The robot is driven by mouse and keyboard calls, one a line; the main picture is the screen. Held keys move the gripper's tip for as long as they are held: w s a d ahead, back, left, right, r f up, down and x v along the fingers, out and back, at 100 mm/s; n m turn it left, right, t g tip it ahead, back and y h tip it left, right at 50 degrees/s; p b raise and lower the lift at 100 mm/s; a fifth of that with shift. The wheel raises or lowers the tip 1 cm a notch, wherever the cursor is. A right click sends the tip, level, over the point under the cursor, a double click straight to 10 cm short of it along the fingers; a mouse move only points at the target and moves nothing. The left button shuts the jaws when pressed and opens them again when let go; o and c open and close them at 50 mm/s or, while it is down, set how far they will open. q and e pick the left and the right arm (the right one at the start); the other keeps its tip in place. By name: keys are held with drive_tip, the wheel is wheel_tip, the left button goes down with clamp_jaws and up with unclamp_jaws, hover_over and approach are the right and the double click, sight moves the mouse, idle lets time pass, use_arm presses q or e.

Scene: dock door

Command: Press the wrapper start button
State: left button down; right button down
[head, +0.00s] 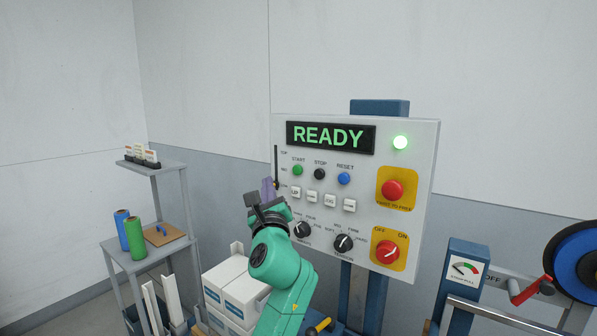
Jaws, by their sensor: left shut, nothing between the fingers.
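The green start button (297,170) is at the upper left of the white control panel (425,160), under the label START. The display (331,137) reads READY in green. Beside the start button are a black stop button (320,174) and a blue reset button (344,178). My left gripper (268,188) is shut and empty at the panel's left edge, below and left of the start button. It looks apart from the button; its distance from the panel face is hard to tell. My right gripper is not in view.
A red emergency button (392,190) and a red OFF/ON switch (387,251) sit on the panel's right. Several white keys and two black knobs (344,243) lie lower. A grey shelf (150,253) with rolls stands left. White boxes (240,290) are below my arm.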

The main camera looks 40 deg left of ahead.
use_arm(q)
drive_tip(key=b, duration=0.3)
approach(293, 168)
drive_tip(key=w+a+r, duration=0.1)
drive_tip(key=a+r, duration=0.1)
drive_tip(key=a, duration=0.2)
drive_tip(key=shift+w+a+f, duration=0.15)
drive_tip(key=shift+w+a, duration=0.1)
drive_tip(key=shift+w, duration=0.5)
idle(0.9)
drive_tip(key=shift+w, duration=0.45)
drive_tip(key=shift+w, duration=0.45)
idle(0.7)
drive_tip(key=shift+s, duration=0.1)
drive_tip(key=shift+s+p, duration=0.45)
drive_tip(key=shift+p, duration=0.1)
drive_tip(key=shift+s, duration=0.35)
